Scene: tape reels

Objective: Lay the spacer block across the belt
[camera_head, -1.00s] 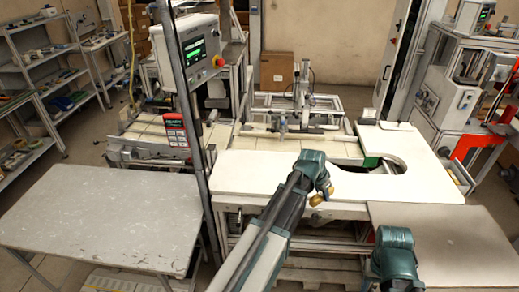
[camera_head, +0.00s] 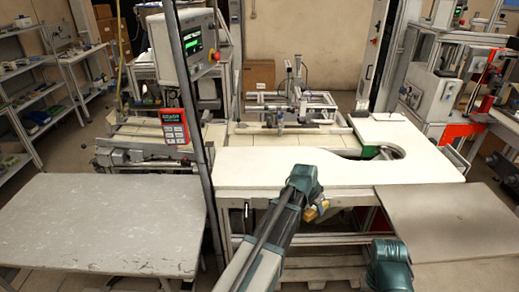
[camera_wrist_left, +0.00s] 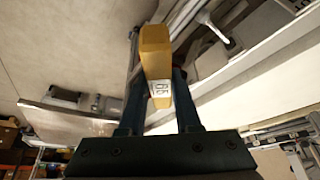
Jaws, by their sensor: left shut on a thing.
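The spacer block is a yellow-orange block (camera_wrist_left: 156,65) with a small white printed label, seen large in the left wrist view. My left gripper (camera_wrist_left: 155,85) is shut on it, with a dark finger on each side. In the head view the left gripper (camera_head: 318,207) is in front of the white worktop's front edge, and only a small yellow part of the block (camera_head: 313,214) shows past the wrist. The belt appears to be the pale segmented strip (camera_head: 258,144) behind the worktop, apart from the block. My right gripper is out of view; only part of that arm shows.
A white worktop (camera_head: 265,170) with a rounded cutout lies between my left gripper and the pale strip. A post with a control screen (camera_head: 192,42) stands left of it. Grey tables stand at left (camera_head: 100,215) and right (camera_head: 445,215). A metal frame (camera_head: 295,100) stands over the strip.

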